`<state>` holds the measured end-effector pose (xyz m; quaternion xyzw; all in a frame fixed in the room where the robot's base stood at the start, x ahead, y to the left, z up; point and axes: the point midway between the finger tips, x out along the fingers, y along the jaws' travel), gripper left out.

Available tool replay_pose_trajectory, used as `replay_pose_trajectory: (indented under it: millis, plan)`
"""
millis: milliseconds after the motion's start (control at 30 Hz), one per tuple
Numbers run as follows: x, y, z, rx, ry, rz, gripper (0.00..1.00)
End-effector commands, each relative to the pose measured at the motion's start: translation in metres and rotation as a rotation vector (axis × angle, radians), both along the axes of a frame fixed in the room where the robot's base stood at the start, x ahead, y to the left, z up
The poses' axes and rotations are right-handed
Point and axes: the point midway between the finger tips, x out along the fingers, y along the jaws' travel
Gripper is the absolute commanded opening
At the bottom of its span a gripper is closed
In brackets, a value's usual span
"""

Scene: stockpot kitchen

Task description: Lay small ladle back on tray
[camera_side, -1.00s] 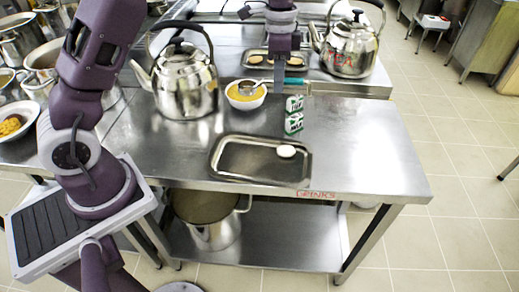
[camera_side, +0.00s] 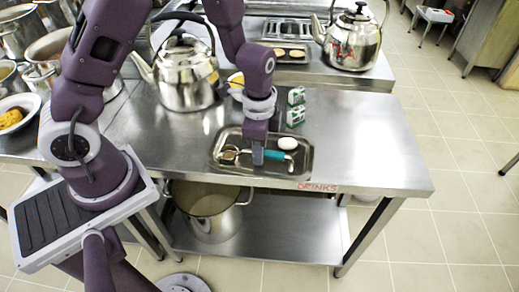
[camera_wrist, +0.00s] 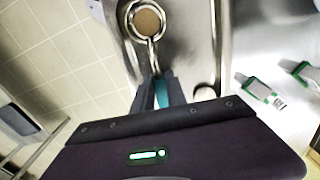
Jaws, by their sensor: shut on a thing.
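The small ladle has a metal bowl (camera_side: 230,153) and a teal handle (camera_side: 274,155). My gripper (camera_side: 258,160) is shut on the handle, low over the metal tray (camera_side: 222,170). The ladle is over or in the tray, with its bowl at the left end; I cannot tell if it touches the tray floor. In the wrist view the ladle bowl (camera_wrist: 147,20) is at the top, and the teal handle (camera_wrist: 161,92) runs between my fingers (camera_wrist: 152,92). A white round thing (camera_side: 287,143) lies in the tray, right of my gripper.
Two green-and-white boxes (camera_side: 296,106) stand behind the tray. A bowl of yellow food (camera_side: 237,80) is partly hidden by my arm. A kettle (camera_side: 183,75) stands at the back left, another kettle (camera_side: 350,42) at the back right. The table's right side is clear.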

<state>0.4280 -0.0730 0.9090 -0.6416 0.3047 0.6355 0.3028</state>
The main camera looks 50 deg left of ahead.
Motion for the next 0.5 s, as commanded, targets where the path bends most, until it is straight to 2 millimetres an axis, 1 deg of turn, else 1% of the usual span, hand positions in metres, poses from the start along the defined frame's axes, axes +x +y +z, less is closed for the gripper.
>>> replay_pose_trajectory:
  millis: [267, 300, 367, 400, 500]
  plan:
    - [0.0003, 0.0005, -0.0027, 0.0, 0.0, 0.001, 0.0]
    - [0.0003, 0.0004, -0.0022, 0.0, 0.0, 0.001, 0.25]
    - [0.0003, 0.0004, -0.0021, 0.0, 0.0, 0.001, 0.37]
    - [0.0003, 0.0004, -0.0021, 0.0, 0.0, 0.001, 0.39]
    - [0.0003, 0.0003, -0.0021, 0.0, 0.0, 0.0, 0.39]
